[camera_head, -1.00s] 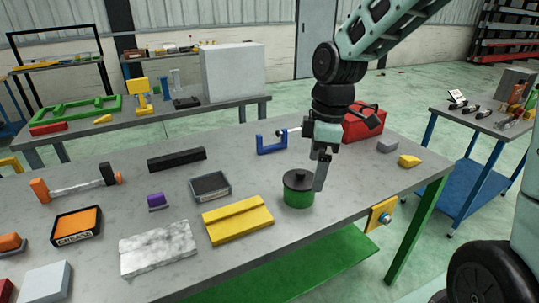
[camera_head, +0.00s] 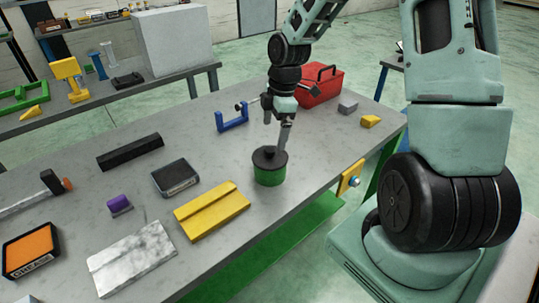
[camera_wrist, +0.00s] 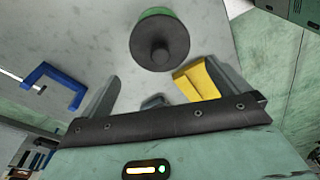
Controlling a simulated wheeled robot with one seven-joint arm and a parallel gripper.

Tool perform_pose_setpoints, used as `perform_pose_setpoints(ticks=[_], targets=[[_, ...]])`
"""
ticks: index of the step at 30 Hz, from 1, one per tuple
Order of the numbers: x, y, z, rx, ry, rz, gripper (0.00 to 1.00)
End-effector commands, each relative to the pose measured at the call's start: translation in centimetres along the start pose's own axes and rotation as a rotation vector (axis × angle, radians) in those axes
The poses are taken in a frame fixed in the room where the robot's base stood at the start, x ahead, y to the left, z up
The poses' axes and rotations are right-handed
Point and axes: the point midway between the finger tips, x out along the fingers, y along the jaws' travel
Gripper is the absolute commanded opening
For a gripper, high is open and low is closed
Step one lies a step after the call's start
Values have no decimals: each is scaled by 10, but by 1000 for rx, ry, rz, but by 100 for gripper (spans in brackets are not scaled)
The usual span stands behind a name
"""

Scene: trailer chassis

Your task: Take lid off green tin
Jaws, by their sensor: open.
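The green tin (camera_head: 270,177) stands upright on the grey workbench, near its front edge. Its black lid (camera_head: 268,158) with a round knob sits on top. My gripper (camera_head: 284,146) points down just behind and to the right of the lid, with its fingertips near lid height. In the wrist view, the lid (camera_wrist: 160,44) is seen from above, with a strip of the green tin (camera_wrist: 155,12) at its far edge. My gripper (camera_wrist: 165,72) is open there, its two fingers spread wide, and the lid lies beyond the fingertips. Nothing is held.
A blue clamp (camera_head: 232,121) and a red toolbox (camera_head: 320,86) stand behind the tin. A yellow plate (camera_head: 211,209) lies to its left. A grey block (camera_head: 348,104) and a yellow piece (camera_head: 370,121) lie to its right. Bare bench surrounds the tin.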

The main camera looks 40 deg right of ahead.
Motion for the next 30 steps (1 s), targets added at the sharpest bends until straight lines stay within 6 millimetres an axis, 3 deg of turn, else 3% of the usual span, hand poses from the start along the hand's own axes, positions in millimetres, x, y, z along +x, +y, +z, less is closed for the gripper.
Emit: perform_pose_setpoints(ticks=[3, 11, 18, 28, 30], targets=[[16, -1, 0, -2, 0, -3, 100], [34, -1, -1, 0, 0, -4, 100], [68, -1, -2, -1, 0, -4, 100], [77, 0, -2, 0, 0, 0, 100], [77, 0, -2, 0, 0, 0, 83]])
